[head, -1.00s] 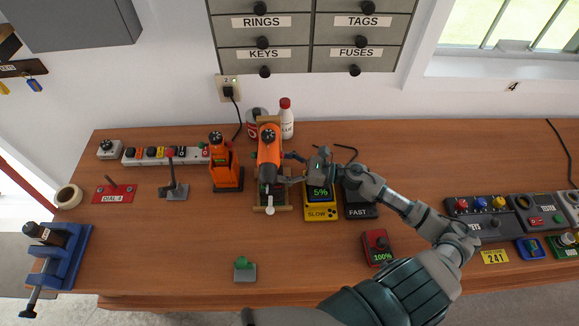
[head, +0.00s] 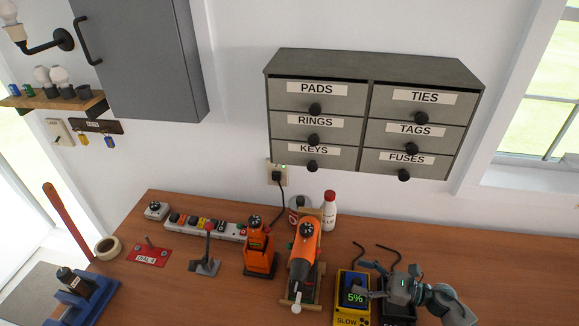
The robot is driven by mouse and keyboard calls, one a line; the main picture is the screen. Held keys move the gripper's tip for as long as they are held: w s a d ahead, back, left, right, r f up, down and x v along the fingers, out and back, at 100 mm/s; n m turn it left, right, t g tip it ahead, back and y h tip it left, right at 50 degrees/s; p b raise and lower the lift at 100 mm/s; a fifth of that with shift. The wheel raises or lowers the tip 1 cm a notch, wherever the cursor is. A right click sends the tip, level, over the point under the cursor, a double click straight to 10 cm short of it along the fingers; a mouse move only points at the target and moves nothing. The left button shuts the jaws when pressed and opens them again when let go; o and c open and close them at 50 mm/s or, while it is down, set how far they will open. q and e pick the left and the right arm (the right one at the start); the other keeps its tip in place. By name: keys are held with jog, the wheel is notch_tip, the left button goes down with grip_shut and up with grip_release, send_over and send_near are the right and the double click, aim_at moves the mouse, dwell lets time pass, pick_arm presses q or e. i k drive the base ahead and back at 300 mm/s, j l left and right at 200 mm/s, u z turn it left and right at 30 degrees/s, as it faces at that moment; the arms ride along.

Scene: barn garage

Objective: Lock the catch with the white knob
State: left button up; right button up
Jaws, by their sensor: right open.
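The white knob (head: 296,308) sits at the near end of the wooden cradle that holds an orange drill-like tool (head: 304,255), at the bottom middle of the head view. The catch itself is small and partly hidden by the tool, so I cannot tell whether it is locked. My right gripper (head: 369,280) is open and empty. It is to the right of the tool and the knob, over the yellow charger marked SLOW, and apart from the knob. My left gripper is out of view.
The yellow SLOW charger (head: 345,318) reads 5%, with a dark charger (head: 397,312) beside it. A second orange tool (head: 260,250), a white bottle (head: 329,212) and a power strip (head: 205,227) stand nearby. Labelled drawers (head: 370,115) and a grey cabinet (head: 140,50) hang above.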

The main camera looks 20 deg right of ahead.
aim_at(296, 309)
jog(key=k+j, duration=0.1)
jog(key=j, duration=0.4)
jog(key=k+j, duration=0.1)
jog(key=j, duration=0.35)
jog(key=k+j, duration=0.1)
jog(key=j, duration=0.4)
jog(key=k+j, duration=0.1)
jog(key=j, duration=0.35)
jog(key=k+j, duration=0.15)
jog(key=j, duration=0.35)
jog(key=k+j, duration=0.1)
jog(key=j, duration=0.35)
